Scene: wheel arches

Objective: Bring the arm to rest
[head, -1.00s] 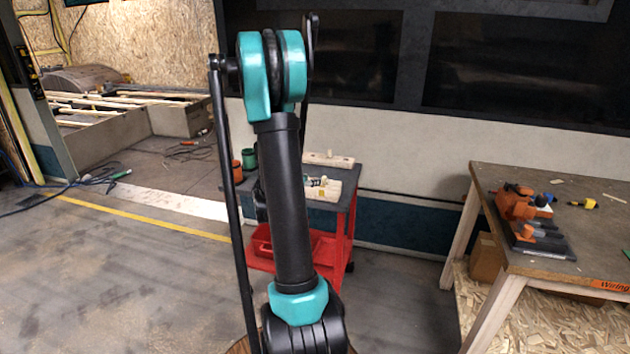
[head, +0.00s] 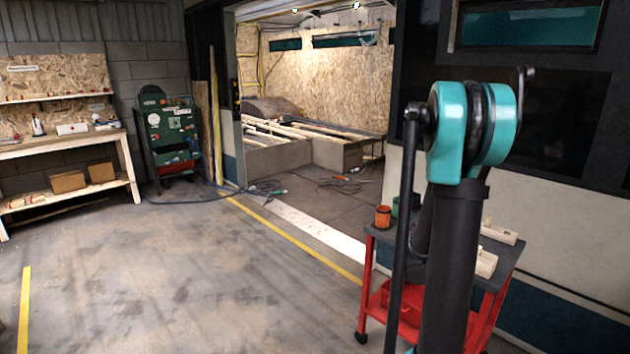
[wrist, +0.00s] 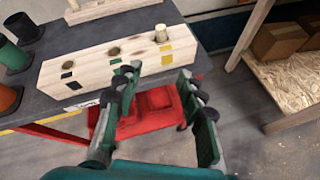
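My arm, a black link with a teal joint, stands folded upright at the right of the head view. The gripper itself does not show there. In the wrist view my gripper (wrist: 160,82) is open, its two green fingers spread apart with nothing between them. Its tips are in front of the edge of a small cart (wrist: 222,36) with a dark top. A pale wooden block (wrist: 115,62) with holes, coloured marks and one peg lies on that top, beyond the fingers and apparently clear of them.
The red cart (head: 385,318) stands behind my arm, with an orange cup (head: 383,217) on it. A wooden workbench (head: 70,145) and a green machine (head: 168,135) are at the back left. An opening leads to a chipboard-walled space. The floor at left is clear.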

